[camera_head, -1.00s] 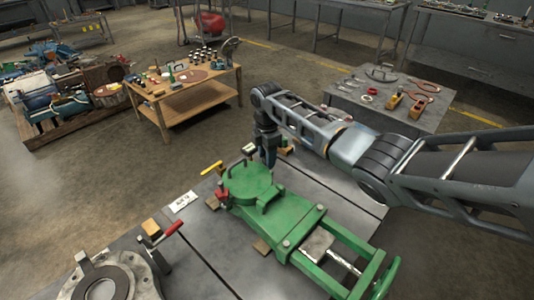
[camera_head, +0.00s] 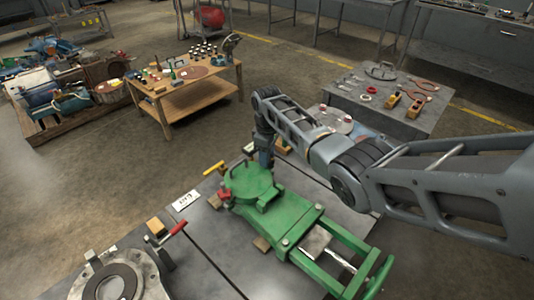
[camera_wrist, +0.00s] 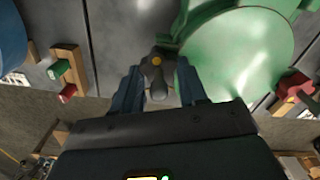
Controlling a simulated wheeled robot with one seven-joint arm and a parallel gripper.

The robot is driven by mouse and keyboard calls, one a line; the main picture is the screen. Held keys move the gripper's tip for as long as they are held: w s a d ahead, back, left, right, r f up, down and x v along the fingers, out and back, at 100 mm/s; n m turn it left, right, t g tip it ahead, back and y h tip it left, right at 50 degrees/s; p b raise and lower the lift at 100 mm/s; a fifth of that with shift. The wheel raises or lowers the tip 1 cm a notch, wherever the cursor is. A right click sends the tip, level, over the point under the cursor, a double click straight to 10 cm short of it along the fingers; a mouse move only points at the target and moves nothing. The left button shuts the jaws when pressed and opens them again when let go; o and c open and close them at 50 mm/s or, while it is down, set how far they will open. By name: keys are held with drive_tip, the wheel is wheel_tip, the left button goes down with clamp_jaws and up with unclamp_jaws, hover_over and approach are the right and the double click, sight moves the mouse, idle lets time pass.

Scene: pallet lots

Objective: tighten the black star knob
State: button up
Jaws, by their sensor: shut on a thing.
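In the head view my gripper (camera_head: 265,155) reaches down at the far side of the green machine (camera_head: 265,205), and the knob is hidden there. The lower part of the knob and what it screws into cannot be seen clearly.
A red handle (camera_wrist: 297,88) sits right of the cover in the wrist view. Wooden blocks with red and green parts (camera_wrist: 67,72) are at left. In the head view, a grey flanged part (camera_head: 112,278) stands front left, and a wooden table (camera_head: 185,88) stands behind.

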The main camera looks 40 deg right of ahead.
drive_tip(key=shift+m, duration=1.2)
drive_tip(key=o, duration=1.1)
drive_tip(key=shift+c, duration=0.2)
drive_tip(key=shift+r+p, duration=0.35)
drive_tip(key=shift+r, duration=3.55)
drive_tip(key=shift+d, duration=0.15)
